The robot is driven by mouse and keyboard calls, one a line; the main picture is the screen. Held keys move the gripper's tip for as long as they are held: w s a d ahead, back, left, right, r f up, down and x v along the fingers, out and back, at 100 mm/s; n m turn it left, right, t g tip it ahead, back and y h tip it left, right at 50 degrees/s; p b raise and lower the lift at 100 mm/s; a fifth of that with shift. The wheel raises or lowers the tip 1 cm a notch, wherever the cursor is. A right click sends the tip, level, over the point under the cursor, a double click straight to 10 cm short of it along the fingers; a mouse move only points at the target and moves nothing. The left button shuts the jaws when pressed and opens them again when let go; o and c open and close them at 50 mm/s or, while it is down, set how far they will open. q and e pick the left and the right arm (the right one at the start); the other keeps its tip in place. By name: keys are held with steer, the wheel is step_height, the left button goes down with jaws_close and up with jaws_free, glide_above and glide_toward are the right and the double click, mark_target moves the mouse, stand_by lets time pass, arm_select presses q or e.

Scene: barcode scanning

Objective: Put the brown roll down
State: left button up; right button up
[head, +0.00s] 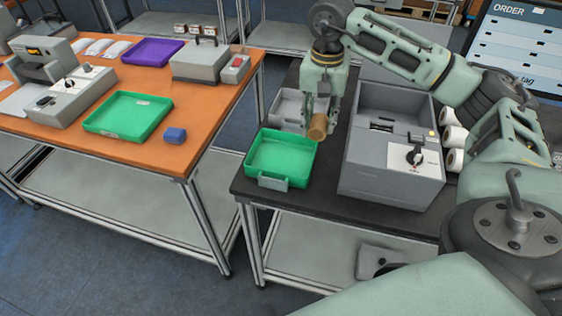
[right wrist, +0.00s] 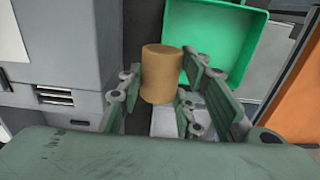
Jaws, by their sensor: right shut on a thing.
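The brown roll (head: 318,127) is held in my right gripper (head: 319,112), whose fingers are shut on it. In the head view it hangs over the dark table, between the green tray and the grey machine. In the right wrist view the brown roll (right wrist: 161,74) stands out between the finger pads of the right gripper (right wrist: 160,85), with part of the green tray behind it. I cannot tell how high it is above the table. My left gripper is not in view.
The green tray (head: 252,172) looks empty. A grey bin (head: 283,110) lies behind it, and a large grey machine (head: 372,165) stands to the right. White rolls (head: 454,160) sit beyond it. The orange table (head: 200,135) at left carries another green tray (head: 98,127).

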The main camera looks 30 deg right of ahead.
steer(key=p, duration=0.4)
glide_above(273, 158)
step_height(273, 158, down, 7)
steer(key=shift+w, duration=0.1)
step_height(273, 158, down, 4)
steer(key=shift+r+p, duration=0.1)
steer(key=shift+p, duration=0.75)
steer(key=shift+f, duration=0.2)
steer(key=shift+f+b, duration=0.2)
steer(key=shift+b, duration=0.1)
steer(key=o, duration=0.6)
steer(key=shift+r, duration=0.1)
steer(key=shift+o, duration=0.2)
steer(key=shift+r, duration=0.1)
